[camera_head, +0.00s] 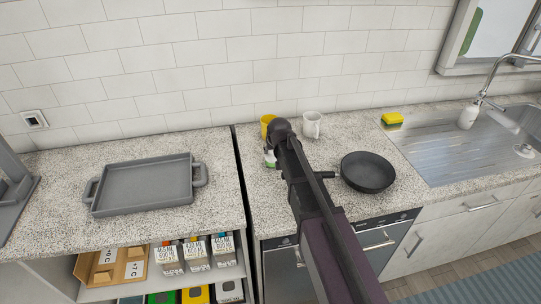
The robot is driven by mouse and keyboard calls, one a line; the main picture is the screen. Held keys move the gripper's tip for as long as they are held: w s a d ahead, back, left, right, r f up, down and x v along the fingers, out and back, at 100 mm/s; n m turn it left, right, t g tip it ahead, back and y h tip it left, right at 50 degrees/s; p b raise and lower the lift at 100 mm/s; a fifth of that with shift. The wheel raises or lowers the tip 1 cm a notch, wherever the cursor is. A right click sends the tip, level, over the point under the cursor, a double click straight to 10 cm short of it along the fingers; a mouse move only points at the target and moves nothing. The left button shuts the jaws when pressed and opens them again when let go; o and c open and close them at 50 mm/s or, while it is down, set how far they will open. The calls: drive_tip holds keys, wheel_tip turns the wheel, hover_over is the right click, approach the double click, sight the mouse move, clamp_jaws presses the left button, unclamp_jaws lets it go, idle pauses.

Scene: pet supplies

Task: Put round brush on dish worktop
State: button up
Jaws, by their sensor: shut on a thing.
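The worktop beside the sink (347,131) is speckled granite and spans the right half of the view, right of a dark gap. My arm (322,222) reaches up from the bottom over this worktop, and its rounded dark joint shows near the mugs. My gripper's fingers cannot be made out; the arm hides that area. A small white and green thing (269,158) peeks out left of the arm; I cannot tell what it is or whether it is held. No round brush can be clearly recognised.
A black pan (368,172), white mug (311,125), yellow mug (266,122) and yellow sponge (392,118) stand on the right worktop. A grey tray (143,187) lies on the left worktop (50,222). The sink (460,150) is far right. Shelves with boxes are below left.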

drive_tip(key=shift+f, duration=0.45)
drive_tip(key=o, duration=1)
drive_tip(key=shift+r, duration=0.2)
drive_tip(key=shift+p+v, duration=1)
drive_tip(key=shift+v, duration=0.2)
drive_tip(key=p+v, duration=0.8)
drive_tip(key=v, duration=0.1)
drive_tip(key=shift+r, duration=0.25)
drive_tip(key=shift+s, duration=0.15)
drive_tip(key=shift+d, duration=0.1)
